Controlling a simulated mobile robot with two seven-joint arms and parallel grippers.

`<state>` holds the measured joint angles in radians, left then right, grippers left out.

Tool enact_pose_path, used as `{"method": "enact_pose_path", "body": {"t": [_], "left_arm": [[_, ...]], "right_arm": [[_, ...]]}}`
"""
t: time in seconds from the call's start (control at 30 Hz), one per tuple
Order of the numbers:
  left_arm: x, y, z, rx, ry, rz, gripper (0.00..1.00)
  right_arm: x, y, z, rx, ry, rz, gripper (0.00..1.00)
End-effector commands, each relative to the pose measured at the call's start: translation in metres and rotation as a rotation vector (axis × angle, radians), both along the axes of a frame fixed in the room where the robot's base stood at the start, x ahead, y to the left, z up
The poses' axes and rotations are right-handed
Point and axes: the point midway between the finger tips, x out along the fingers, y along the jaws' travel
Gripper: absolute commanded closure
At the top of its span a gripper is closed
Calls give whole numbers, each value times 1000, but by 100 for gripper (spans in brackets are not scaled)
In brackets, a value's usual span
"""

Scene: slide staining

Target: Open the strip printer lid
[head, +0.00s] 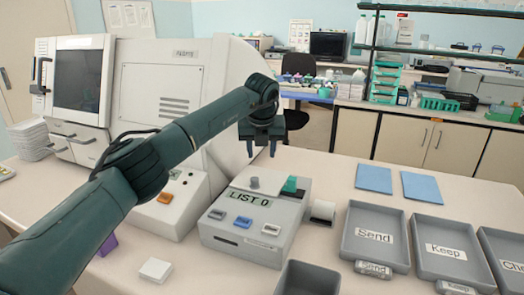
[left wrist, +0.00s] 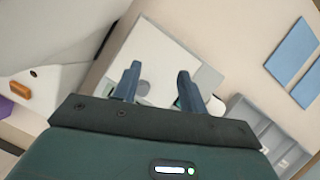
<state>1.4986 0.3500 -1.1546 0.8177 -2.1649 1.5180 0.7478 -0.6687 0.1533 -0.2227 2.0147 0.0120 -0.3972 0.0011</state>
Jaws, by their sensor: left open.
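The strip printer (head: 246,246) is a grey box on the bench with a "LIST 0" display and several buttons. Its pale lid (head: 272,184) lies over the top and looks down, with a grey knob (head: 254,183) on it. A teal part (head: 295,186) shows at its right side. My left gripper (head: 262,152) points down above and behind the knob, open and empty, apart from the lid. In the left wrist view the open fingers (left wrist: 158,72) hang over the pale lid (left wrist: 172,50). My right gripper is not in view.
A white paper roll (head: 322,211) stands right of the printer. Grey trays (head: 347,254) labelled "Send" and "Keep" (head: 421,270) lie further right, with blue sheets (head: 374,179) behind. A box with an orange button (head: 165,198) is close on the left. A white block (head: 155,270) lies in front.

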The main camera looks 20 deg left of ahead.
Motion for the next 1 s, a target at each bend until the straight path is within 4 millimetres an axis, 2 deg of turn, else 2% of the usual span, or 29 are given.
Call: {"method": "enact_pose_path", "body": {"t": [0.17, 0.4, 0.6, 0.8, 1.0], "left_arm": [[-9, -4, 26, -1, -7, -2, 58], [-29, -12, 76, -1, -8, -2, 58], [-41, -17, 107, -1, -6, -2, 58], [-45, -19, 118, -2, -3, -3, 58], [-46, -19, 118, -1, -3, -3, 58]], "right_arm": [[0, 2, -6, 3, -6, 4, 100], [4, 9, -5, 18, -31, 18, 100], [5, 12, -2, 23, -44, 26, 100], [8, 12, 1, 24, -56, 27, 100], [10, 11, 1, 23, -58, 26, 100]]}}
